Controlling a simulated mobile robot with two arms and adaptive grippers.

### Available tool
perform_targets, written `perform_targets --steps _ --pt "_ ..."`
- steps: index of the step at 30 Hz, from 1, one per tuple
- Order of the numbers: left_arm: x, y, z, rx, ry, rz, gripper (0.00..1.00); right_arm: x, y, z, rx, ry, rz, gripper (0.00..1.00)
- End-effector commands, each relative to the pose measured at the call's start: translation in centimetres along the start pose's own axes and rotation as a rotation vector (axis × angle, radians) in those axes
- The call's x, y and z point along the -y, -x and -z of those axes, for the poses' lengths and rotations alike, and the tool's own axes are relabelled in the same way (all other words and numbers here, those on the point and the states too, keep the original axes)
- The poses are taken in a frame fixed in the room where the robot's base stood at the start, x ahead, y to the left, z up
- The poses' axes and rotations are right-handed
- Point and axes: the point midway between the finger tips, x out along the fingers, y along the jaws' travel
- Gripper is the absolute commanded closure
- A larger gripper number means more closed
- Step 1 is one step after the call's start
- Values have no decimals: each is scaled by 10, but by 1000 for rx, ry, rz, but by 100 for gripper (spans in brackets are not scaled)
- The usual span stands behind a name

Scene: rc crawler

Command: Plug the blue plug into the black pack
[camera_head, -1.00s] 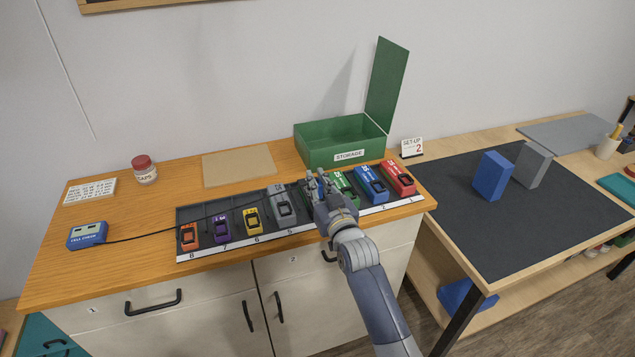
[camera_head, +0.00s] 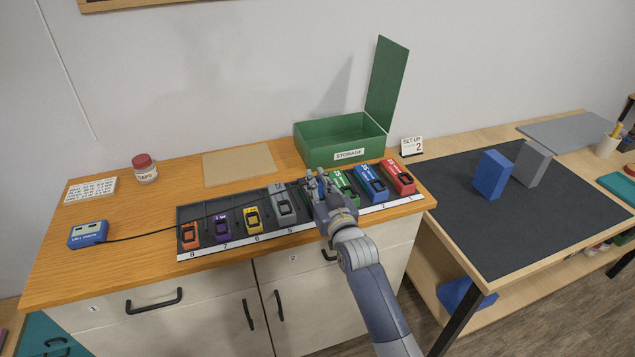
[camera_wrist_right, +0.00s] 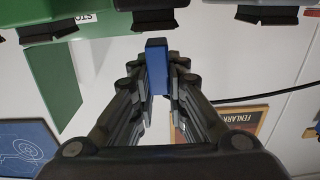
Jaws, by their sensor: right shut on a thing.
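The blue plug (camera_wrist_right: 156,67) sits between the fingers of my right gripper (camera_wrist_right: 158,85), which is shut on it. In the head view my right gripper (camera_head: 317,180) is over the rack between the grey and green packs. It hides most of what sits in that slot, so the black pack cannot be made out clearly there. In the wrist view a dark block (camera_wrist_right: 155,18) lies just beyond the plug's tip; I cannot tell whether they touch or whether the plug is in it. A black cable (camera_head: 150,235) runs from the blue cell checker (camera_head: 88,234) toward the gripper. My left gripper is out of view.
The rack (camera_head: 188,215) holds orange (camera_head: 189,237), purple (camera_head: 222,230), yellow (camera_head: 252,221), grey (camera_head: 282,206), green (camera_head: 341,183), blue (camera_head: 371,184) and red (camera_head: 398,177) packs. An open green storage box (camera_head: 312,153) stands behind. The wooden counter (camera_head: 130,260) has free room at left.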

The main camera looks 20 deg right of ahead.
Motion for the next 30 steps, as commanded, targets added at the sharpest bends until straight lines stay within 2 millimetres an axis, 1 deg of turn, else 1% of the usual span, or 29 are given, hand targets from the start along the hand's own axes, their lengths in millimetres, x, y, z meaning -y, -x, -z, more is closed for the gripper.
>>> perform_targets --steps 29,30 --pt "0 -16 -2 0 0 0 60 0 0 -24 0 0 0 100" --pt "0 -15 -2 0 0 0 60 0 0 -23 -1 0 0 78"
